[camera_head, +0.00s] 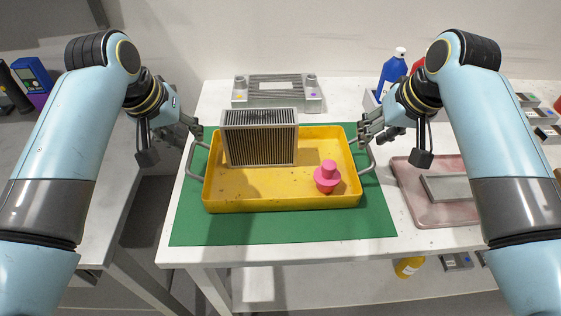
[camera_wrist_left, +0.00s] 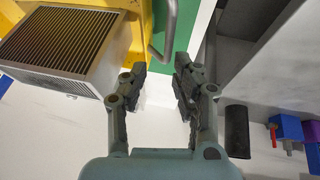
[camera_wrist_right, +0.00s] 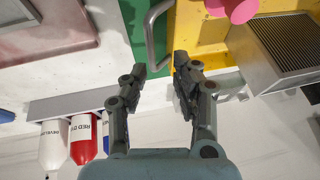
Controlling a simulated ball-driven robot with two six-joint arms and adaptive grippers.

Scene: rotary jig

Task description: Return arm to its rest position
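My left gripper (camera_head: 190,127) is at the left end of the yellow tray (camera_head: 250,204), just behind its left handle (camera_head: 192,160). In the left wrist view its fingers (camera_wrist_left: 160,75) stand apart with nothing between them, and the handle (camera_wrist_left: 168,30) shows beyond the tips. My right gripper (camera_head: 368,137) is at the tray's right end near the right handle (camera_head: 370,158). In the right wrist view its fingers (camera_wrist_right: 163,70) are also apart and empty, with the handle (camera_wrist_right: 152,35) beyond them.
In the tray stand a ribbed grey block (camera_head: 260,140) and a pink knobbed piece (camera_head: 326,178). The tray sits on a green mat (camera_head: 280,230). A grey jig (camera_head: 278,92) is behind, a blue bottle (camera_head: 392,70) at back right, a reddish tray (camera_head: 420,205) at right.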

